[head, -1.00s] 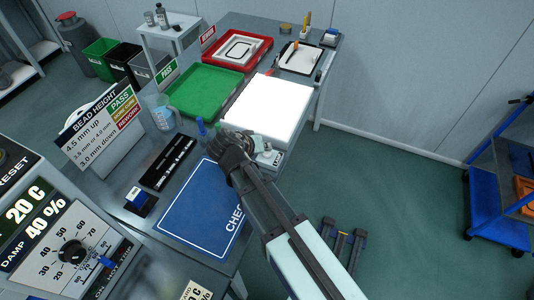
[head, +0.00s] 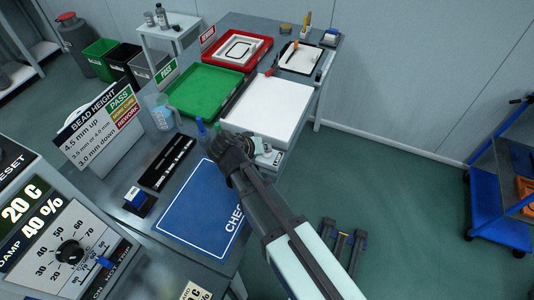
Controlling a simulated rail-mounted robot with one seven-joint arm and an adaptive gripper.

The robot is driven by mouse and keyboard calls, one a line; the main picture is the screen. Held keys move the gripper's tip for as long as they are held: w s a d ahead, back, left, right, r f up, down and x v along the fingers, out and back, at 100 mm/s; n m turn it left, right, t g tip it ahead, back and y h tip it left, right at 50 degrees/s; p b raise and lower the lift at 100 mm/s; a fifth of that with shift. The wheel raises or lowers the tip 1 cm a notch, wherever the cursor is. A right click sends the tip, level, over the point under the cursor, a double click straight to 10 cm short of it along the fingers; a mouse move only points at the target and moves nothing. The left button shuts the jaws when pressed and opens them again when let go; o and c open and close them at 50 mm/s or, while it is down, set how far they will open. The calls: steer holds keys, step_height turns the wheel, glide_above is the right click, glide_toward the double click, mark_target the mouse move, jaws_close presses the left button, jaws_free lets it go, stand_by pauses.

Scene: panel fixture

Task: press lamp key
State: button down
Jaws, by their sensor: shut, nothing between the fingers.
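The flat white light panel (head: 268,105) lies on the bench and looks dull white, not glowing. A small pale control block (head: 269,156) with a dark round part sits at its near edge. My gripper (head: 232,142) is shut and empty at the panel's near left corner, just left of this block. The gripper and wrist cover part of the block, so the lamp key itself and any contact with it cannot be made out.
A green tray (head: 203,92) and a red tray (head: 237,49) stand behind. A blue CHECK mat (head: 203,212) lies in front. A blue bottle (head: 201,128) stands close left of my gripper. A black slotted strip (head: 167,163) lies further left.

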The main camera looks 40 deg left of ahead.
steer(key=shift+r, duration=0.1)
steer(key=shift+r+p, duration=0.4)
steer(key=shift+r, duration=0.45)
step_height(320, 180, up, 6)
steer(key=p, duration=0.3)
stand_by(0.5)
